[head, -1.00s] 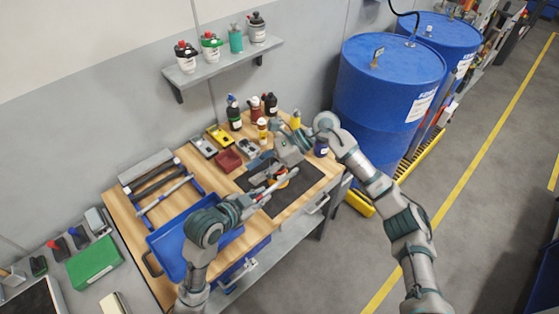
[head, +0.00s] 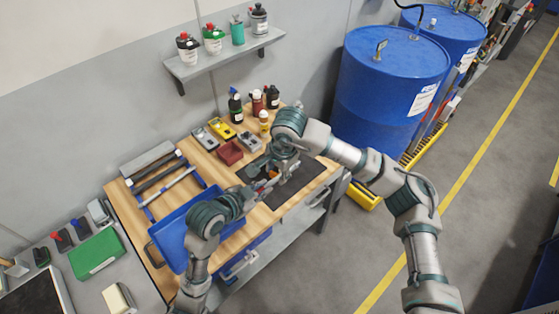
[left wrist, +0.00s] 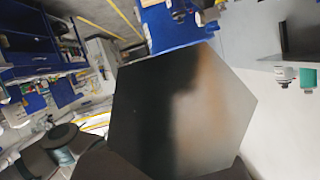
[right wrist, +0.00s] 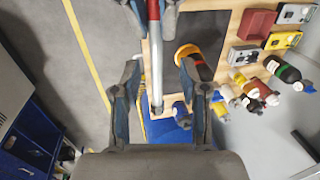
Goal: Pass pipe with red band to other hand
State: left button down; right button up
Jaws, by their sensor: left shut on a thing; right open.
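The pipe with the red band (right wrist: 155,50) is a slim silver tube, red near the top of the right wrist view. My left gripper (right wrist: 152,8) is shut on its upper part in that view. My left gripper (head: 250,192) is also in the head view, over the bench, with the pipe mostly hidden. My right gripper (right wrist: 160,75) is open, with one finger on each side of the pipe and visible gaps between. In the head view my right gripper (head: 284,165) is close to the left one. A dark hexagonal surface hides most of the left wrist view.
A dark mat (head: 292,192) lies on the wooden bench below the grippers. An orange-and-dark object (right wrist: 187,52) lies near my right finger in the right wrist view. A blue tray (head: 172,240) is at left. Bottles (head: 235,105) stand behind; blue drums (head: 385,85) stand right.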

jog(key=shift+w+a+f, duration=0.15)
jog(key=shift+f, duration=0.6)
jog(key=shift+w+a+f, duration=0.1)
jog(key=shift+f, duration=0.65)
jog(key=shift+c, duration=0.3)
grip_shut()
pick_arm(q)
jog(key=c, duration=1.1)
grip_release()
jog(key=shift+s+a+r, duration=0.1)
